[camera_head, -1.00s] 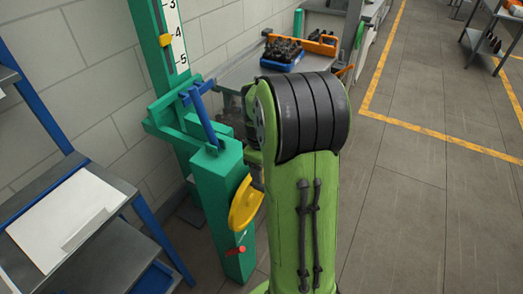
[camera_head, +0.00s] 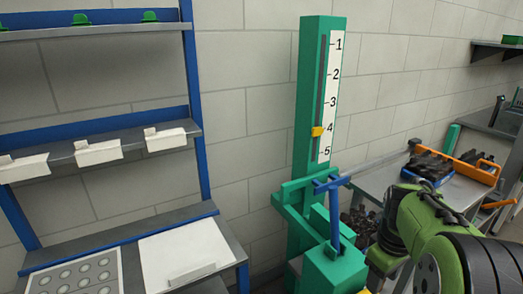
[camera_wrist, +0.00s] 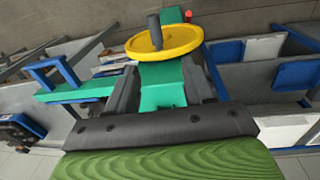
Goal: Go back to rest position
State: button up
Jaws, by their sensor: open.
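My gripper (camera_wrist: 164,66) shows in the wrist view with its two dark fingers apart and nothing held between them. Past the fingertips is a yellow handwheel (camera_wrist: 164,43) with a dark knob, over part of a green machine. The wheel looks apart from the fingers. In the head view my green and black arm is at the lower right, and my gripper is out of view there. The green stand (camera_head: 308,90) with a numbered scale and a yellow pointer (camera_head: 317,131) stands left of my arm, against the wall.
In the head view a blue-framed shelf (camera_head: 200,120) with white boxes is at the left, above a worktop with a white board (camera_head: 180,250). A grey table (camera_head: 378,180) with a blue crate (camera_head: 428,178) of dark bottles and an orange tray (camera_head: 483,171) is behind my arm.

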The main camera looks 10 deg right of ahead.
jog(key=s+a+r+m+t, duration=0.2)
jog(key=s+a, duration=0.5)
jog(key=a, duration=0.2)
jog(key=s+a+r+m+t, duration=0.1)
jog(key=s+a+r+t, duration=0.2)
jog(key=s+a, duration=0.4)
jog(key=shift+a+r+m+y, duration=0.2)
jog(key=shift+a+m+y, duration=0.2)
jog(key=shift+a, duration=0.65)
